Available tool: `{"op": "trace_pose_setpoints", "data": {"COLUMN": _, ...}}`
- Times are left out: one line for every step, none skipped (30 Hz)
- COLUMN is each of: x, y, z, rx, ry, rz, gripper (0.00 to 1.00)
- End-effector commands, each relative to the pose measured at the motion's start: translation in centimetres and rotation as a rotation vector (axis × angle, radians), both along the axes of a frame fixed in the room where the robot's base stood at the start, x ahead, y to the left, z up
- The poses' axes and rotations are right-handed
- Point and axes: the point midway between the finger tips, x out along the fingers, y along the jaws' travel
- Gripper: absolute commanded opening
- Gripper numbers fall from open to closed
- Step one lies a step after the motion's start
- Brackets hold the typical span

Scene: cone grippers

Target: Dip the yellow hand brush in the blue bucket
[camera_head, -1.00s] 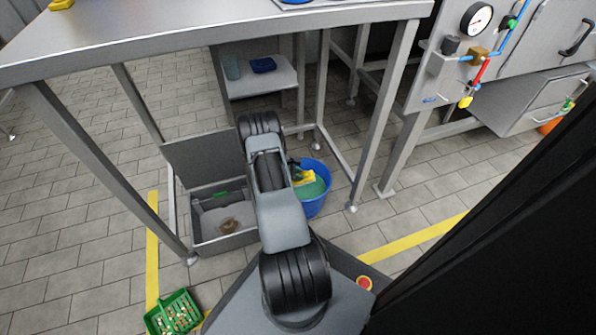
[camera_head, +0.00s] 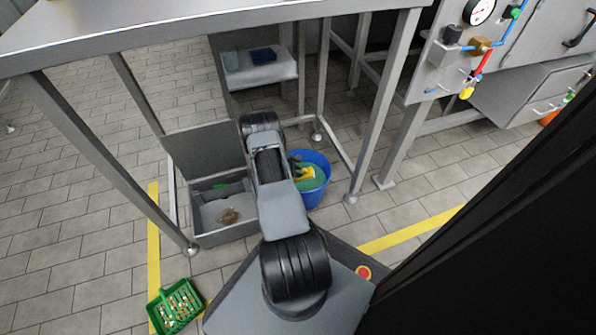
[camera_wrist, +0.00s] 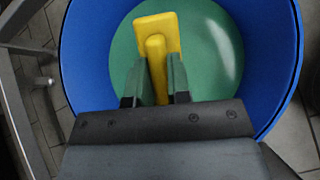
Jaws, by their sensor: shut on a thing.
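The blue bucket (camera_head: 322,190) stands on the floor under the table, right of my arm, with green liquid (camera_wrist: 205,55) inside. It fills most of the wrist view (camera_wrist: 85,60). My gripper (camera_wrist: 156,85) is shut on the yellow hand brush (camera_wrist: 156,30) and points down over the bucket. The brush lies within the bucket's outline against the green liquid; I cannot tell whether its bristles touch the liquid. In the head view a small part of the yellow brush (camera_head: 307,173) shows beside my arm, which hides part of the bucket.
A steel table (camera_head: 200,45) stands over the bucket, with legs close by. An open grey box (camera_head: 205,240) is left of the bucket. A green tray with small pieces (camera_head: 172,312) lies at lower left. A panel with a gauge and pipes (camera_head: 455,50) is at upper right.

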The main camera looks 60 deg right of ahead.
Motion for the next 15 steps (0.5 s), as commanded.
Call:
{"op": "trace_pose_setpoints", "data": {"x": 0.0, "y": 0.0, "z": -0.1, "rx": 0.001, "ry": 0.0, "rz": 0.001, "gripper": 0.0}}
{"op": "trace_pose_setpoints", "data": {"x": 0.0, "y": 0.0, "z": -0.1, "rx": 0.001, "ry": 0.0, "rz": 0.001, "gripper": 0.0}}
{"op": "trace_pose_setpoints", "data": {"x": 0.0, "y": 0.0, "z": -0.1, "rx": 0.001, "ry": 0.0, "rz": 0.001, "gripper": 0.0}}
{"op": "trace_pose_setpoints", "data": {"x": 0.0, "y": 0.1, "z": -0.1, "rx": 0.001, "ry": 0.0, "rz": 0.001, "gripper": 0.0}}
{"op": "trace_pose_setpoints", "data": {"x": 0.0, "y": 0.1, "z": -0.1, "rx": 0.001, "ry": 0.0, "rz": 0.001, "gripper": 0.0}}
{"op": "trace_pose_setpoints", "data": {"x": 0.0, "y": 0.1, "z": -0.1, "rx": 0.001, "ry": 0.0, "rz": 0.001, "gripper": 0.0}}
{"op": "trace_pose_setpoints", "data": {"x": 0.0, "y": 0.1, "z": -0.1, "rx": 0.001, "ry": 0.0, "rz": 0.001, "gripper": 0.0}}
{"op": "trace_pose_setpoints", "data": {"x": 0.0, "y": 0.1, "z": -0.1, "rx": 0.001, "ry": 0.0, "rz": 0.001, "gripper": 0.0}}
{"op": "trace_pose_setpoints", "data": {"x": 0.0, "y": 0.1, "z": 0.1, "rx": 0.001, "ry": 0.0, "rz": 0.001, "gripper": 0.0}}
{"op": "trace_pose_setpoints", "data": {"x": 0.0, "y": 0.1, "z": 0.2, "rx": 0.001, "ry": 0.0, "rz": 0.001, "gripper": 0.0}}
{"op": "trace_pose_setpoints", "data": {"x": 0.0, "y": 0.1, "z": 0.4, "rx": 0.001, "ry": 0.0, "rz": 0.001, "gripper": 0.0}}
{"op": "trace_pose_setpoints", "data": {"x": 0.0, "y": 0.1, "z": 0.7, "rx": 0.001, "ry": 0.0, "rz": 0.001, "gripper": 0.0}}
{"op": "trace_pose_setpoints", "data": {"x": 0.0, "y": 0.1, "z": 1.0, "rx": 0.001, "ry": 0.0, "rz": 0.001, "gripper": 0.0}}
{"op": "trace_pose_setpoints", "data": {"x": 0.0, "y": 0.1, "z": 1.3, "rx": 0.001, "ry": 0.0, "rz": 0.001, "gripper": 0.0}}
{"op": "trace_pose_setpoints", "data": {"x": 0.0, "y": 0.0, "z": 1.7, "rx": 0.002, "ry": 0.0, "rz": 0.0, "gripper": 0.0}}
